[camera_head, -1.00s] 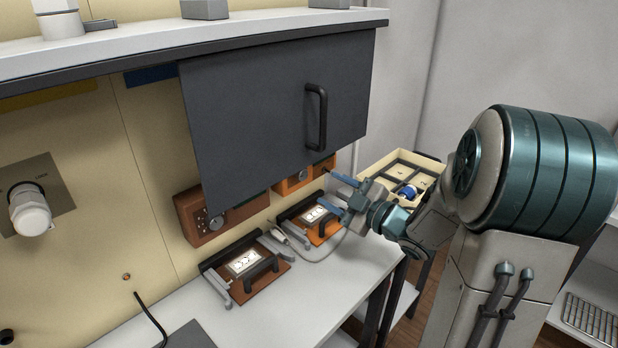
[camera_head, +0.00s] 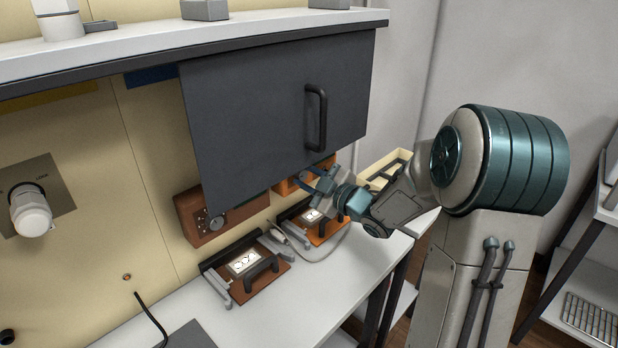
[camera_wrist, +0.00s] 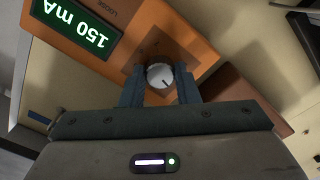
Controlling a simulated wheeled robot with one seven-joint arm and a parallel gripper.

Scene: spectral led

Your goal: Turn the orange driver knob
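The orange driver (camera_head: 289,186) is a box on the back wall under the dark cabinet door, partly hidden by my arm in the head view. In the wrist view the orange driver (camera_wrist: 205,45) fills the upper middle, with a green display reading 150 mA. Its knob (camera_wrist: 160,75) has a pale round face with a dark pointer mark. My gripper (camera_wrist: 160,70) is in front of the driver, its two blue fingers open, one on each side of the knob. Whether either finger touches it is unclear. My gripper also shows in the head view (camera_head: 318,180).
A brown driver box (camera_head: 205,222) with a dial is mounted to the left. Two fixtures with lit panels (camera_head: 243,262) stand on the white bench. The dark cabinet door (camera_head: 275,110) with a black handle (camera_head: 316,117) hangs just above my gripper. A divided tray (camera_head: 385,170) is at the right.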

